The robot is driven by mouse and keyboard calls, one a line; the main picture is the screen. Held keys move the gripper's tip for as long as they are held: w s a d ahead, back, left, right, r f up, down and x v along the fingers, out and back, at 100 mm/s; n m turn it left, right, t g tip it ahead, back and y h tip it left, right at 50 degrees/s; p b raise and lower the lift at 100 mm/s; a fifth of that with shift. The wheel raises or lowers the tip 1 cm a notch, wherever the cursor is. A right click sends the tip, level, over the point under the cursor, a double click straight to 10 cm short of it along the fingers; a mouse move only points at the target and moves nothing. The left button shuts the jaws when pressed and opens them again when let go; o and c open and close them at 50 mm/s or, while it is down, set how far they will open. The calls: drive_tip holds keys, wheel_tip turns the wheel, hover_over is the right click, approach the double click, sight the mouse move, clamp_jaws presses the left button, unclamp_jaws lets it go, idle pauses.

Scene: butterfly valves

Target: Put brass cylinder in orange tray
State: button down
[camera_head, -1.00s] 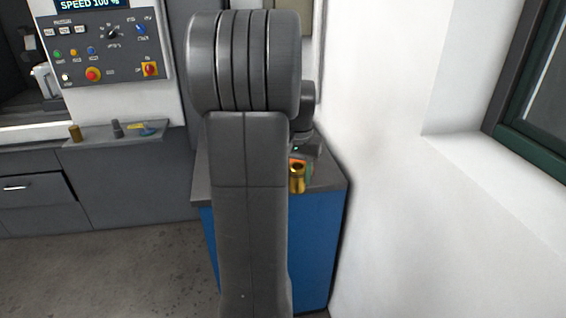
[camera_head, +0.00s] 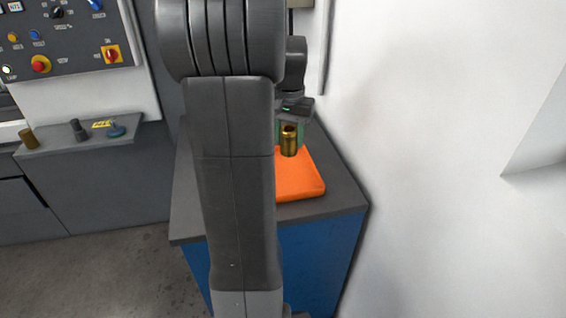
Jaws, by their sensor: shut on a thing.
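The brass cylinder (camera_head: 289,142) is a shiny gold piece with a dark hole, held upright at the end of my arm. My gripper (camera_head: 290,127) is shut on it; the fingers are small and partly hidden behind the cylinder. The orange tray (camera_head: 302,184) lies on the dark top of the blue cabinet. The cylinder shows in front of the tray's far part; I cannot tell its exact height above it. My own arm hides the tray's left side.
The blue cabinet (camera_head: 319,256) has a dark top (camera_head: 335,190) beside a white wall (camera_head: 430,130). At left, a grey shelf (camera_head: 75,147) holds another brass piece (camera_head: 28,138), a dark grey piece (camera_head: 77,130) and a blue-grey piece (camera_head: 116,130). A control panel (camera_head: 70,45) is above.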

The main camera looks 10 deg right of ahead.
drive_tip(key=shift+f, duration=4.8)
drive_tip(key=shift+f, duration=0.2)
drive_tip(key=c, duration=0.8)
unclamp_jaws()
drive_tip(key=shift+o, duration=0.2)
drive_tip(key=shift+r, duration=0.1)
wheel_tip(320, 180, up, 12)
